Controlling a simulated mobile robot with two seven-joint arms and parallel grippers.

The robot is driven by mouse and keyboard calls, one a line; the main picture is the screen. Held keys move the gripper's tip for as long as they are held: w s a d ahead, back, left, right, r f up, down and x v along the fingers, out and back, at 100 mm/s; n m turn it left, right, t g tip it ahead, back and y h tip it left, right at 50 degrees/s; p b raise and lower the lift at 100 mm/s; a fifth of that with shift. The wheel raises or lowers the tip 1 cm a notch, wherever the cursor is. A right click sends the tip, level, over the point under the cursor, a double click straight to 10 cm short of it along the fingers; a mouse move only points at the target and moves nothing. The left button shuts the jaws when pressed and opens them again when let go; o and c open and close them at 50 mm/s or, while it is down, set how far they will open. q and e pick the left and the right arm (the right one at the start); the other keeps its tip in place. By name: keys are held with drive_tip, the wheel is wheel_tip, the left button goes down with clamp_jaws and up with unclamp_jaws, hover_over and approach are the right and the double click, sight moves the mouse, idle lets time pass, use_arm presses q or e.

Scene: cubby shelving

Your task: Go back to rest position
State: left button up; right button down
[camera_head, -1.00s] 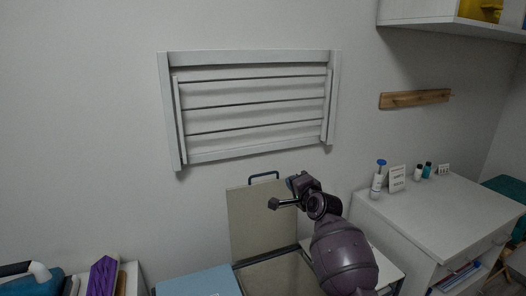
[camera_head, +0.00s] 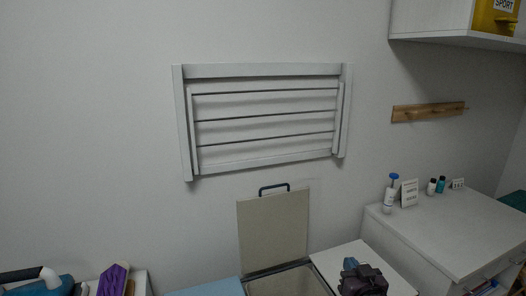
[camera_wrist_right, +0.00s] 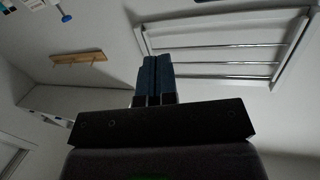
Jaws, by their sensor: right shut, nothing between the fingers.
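My right gripper (camera_head: 350,264) is low at the bottom right of the head view, in front of the white surface beside the open box. In the right wrist view its two blue fingers (camera_wrist_right: 154,78) are together with nothing between them. My left gripper is in neither view.
A box with its beige lid (camera_head: 273,228) raised stands below the white wall rack (camera_head: 265,71). A white cabinet top (camera_head: 455,228) at right carries a blue-capped bottle (camera_head: 390,196), a small sign (camera_head: 409,193) and small bottles. A wall shelf (camera_head: 430,38) overhangs at upper right.

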drive_tip(key=s+d+f+g, duration=0.1)
drive_tip(key=s+d+f, duration=0.1)
drive_tip(key=s+f, duration=0.4)
drive_tip(key=s+d+f+g+h, duration=0.1)
drive_tip(key=s+d+f+g, duration=0.1)
drive_tip(key=s+f, duration=0.5)
drive_tip(key=s+d+f+g+h, duration=0.1)
drive_tip(key=s+f, duration=0.5)
drive_tip(key=s, duration=0.9)
drive_tip(key=shift+s+d+f+g, duration=0.15)
drive_tip(key=shift+s+d+g, duration=0.2)
drive_tip(key=shift+g, duration=0.35)
